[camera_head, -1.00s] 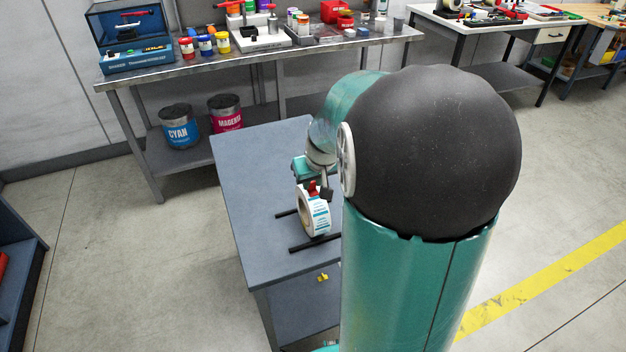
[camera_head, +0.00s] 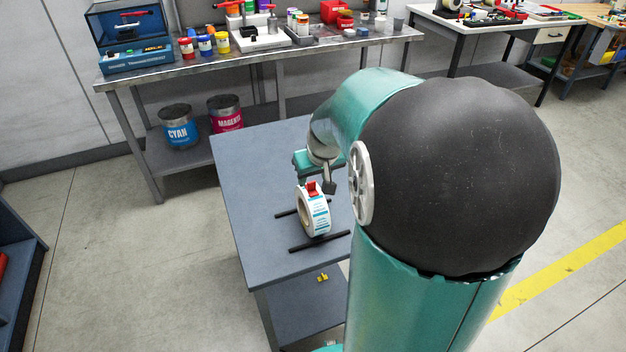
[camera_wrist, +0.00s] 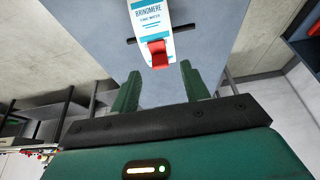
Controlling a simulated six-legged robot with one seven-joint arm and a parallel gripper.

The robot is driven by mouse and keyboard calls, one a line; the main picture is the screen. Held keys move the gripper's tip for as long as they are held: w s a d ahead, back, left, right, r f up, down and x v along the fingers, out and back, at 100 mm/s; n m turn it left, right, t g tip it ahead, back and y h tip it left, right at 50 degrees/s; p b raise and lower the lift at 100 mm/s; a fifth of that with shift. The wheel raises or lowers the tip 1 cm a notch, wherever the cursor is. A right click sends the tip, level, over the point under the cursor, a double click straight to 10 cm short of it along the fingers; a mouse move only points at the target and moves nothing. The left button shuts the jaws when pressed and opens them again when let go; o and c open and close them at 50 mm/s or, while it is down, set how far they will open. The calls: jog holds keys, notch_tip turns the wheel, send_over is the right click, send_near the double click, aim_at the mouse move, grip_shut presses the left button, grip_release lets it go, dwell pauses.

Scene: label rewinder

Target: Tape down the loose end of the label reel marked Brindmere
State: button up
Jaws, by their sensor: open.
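The label reel (camera_head: 322,217) stands upright on the blue-grey table, with printed labels around its rim. In the wrist view the reel (camera_wrist: 151,18) reads BRINDMERE. A red piece (camera_head: 312,188), tape-like, lies on top of the reel. In the wrist view this red piece (camera_wrist: 157,53) sits on the label band just beyond my fingertips and looks bent over. My gripper (camera_wrist: 160,84) is open, its two green fingers apart with nothing between them. In the head view my gripper (camera_head: 326,184) is beside and slightly above the reel's top, partly hidden by my wrist.
Two dark bars (camera_head: 318,242) lie at the reel's base on the table (camera_head: 250,190). A small yellow object (camera_head: 322,278) is on the lower shelf. A steel bench (camera_head: 180,72) with ink jars stands behind. The table's left side is clear.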

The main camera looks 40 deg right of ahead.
jog(key=v, duration=1.1)
jog(key=shift+a, duration=0.15)
jog(key=s+a+n, duration=0.1)
jog(key=s+a, duration=0.4)
jog(key=a, duration=0.5)
jog(key=s+a+n+t+y, duration=0.1)
jog(key=s+a, duration=0.5)
jog(key=a, duration=0.4)
jog(key=shift+s+a+f+n, duration=0.2)
jog(key=shift+s+a+n, duration=0.05)
jog(key=shift+n, duration=0.15)
jog(key=shift+d, duration=0.1)
